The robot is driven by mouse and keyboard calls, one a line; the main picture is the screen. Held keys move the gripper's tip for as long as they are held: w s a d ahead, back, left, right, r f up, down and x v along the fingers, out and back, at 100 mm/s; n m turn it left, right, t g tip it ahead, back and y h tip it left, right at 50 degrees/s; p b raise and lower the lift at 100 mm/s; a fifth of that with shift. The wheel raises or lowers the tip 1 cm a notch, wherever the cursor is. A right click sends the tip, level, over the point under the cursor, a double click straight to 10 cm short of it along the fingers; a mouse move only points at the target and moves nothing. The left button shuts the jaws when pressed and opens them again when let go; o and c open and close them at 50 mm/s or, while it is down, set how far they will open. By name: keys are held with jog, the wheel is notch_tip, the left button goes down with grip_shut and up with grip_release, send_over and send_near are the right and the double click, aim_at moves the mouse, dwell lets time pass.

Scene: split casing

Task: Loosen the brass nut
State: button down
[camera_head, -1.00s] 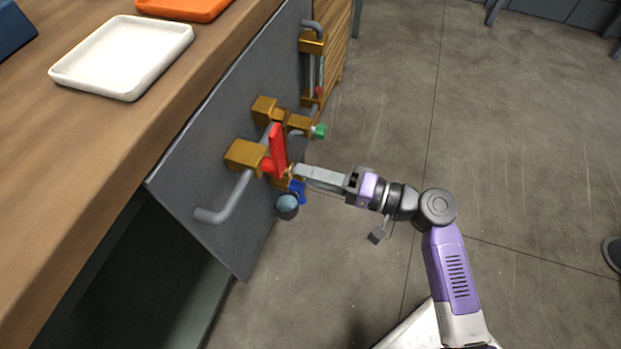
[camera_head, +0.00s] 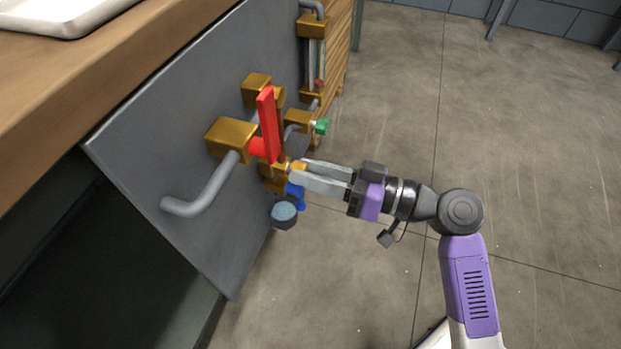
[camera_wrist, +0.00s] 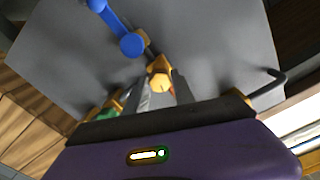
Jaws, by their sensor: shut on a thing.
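The brass nut (camera_head: 299,166) sits at the end of a brass fitting on the grey panel (camera_head: 205,120). My gripper (camera_head: 297,169) reaches in from the right, with its two fingers shut on the nut. In the wrist view the nut (camera_wrist: 160,82) shows as a hexagonal end between my fingertips (camera_wrist: 162,86). My fingers hide parts of its sides.
A red lever (camera_head: 268,125) stands just left of the nut. A blue lever (camera_wrist: 115,28) and a round gauge (camera_head: 284,211) are close below it. A green knob (camera_head: 321,126) sits behind. A grey pipe (camera_head: 208,190) juts out at left. Open floor (camera_head: 540,150) lies to the right.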

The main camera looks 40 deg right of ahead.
jog(key=shift+d+f+n+b, duration=0.1)
jog(key=shift+n+b, duration=0.35)
jog(key=shift+n, duration=0.35)
jog(key=c, duration=1.1)
grip_release()
jog(key=shift+o, duration=0.2)
jog(key=p+v, duration=0.2)
jog(key=v, duration=0.5)
jog(key=shift+s+d, duration=0.2)
jog(key=shift+s, duration=0.1)
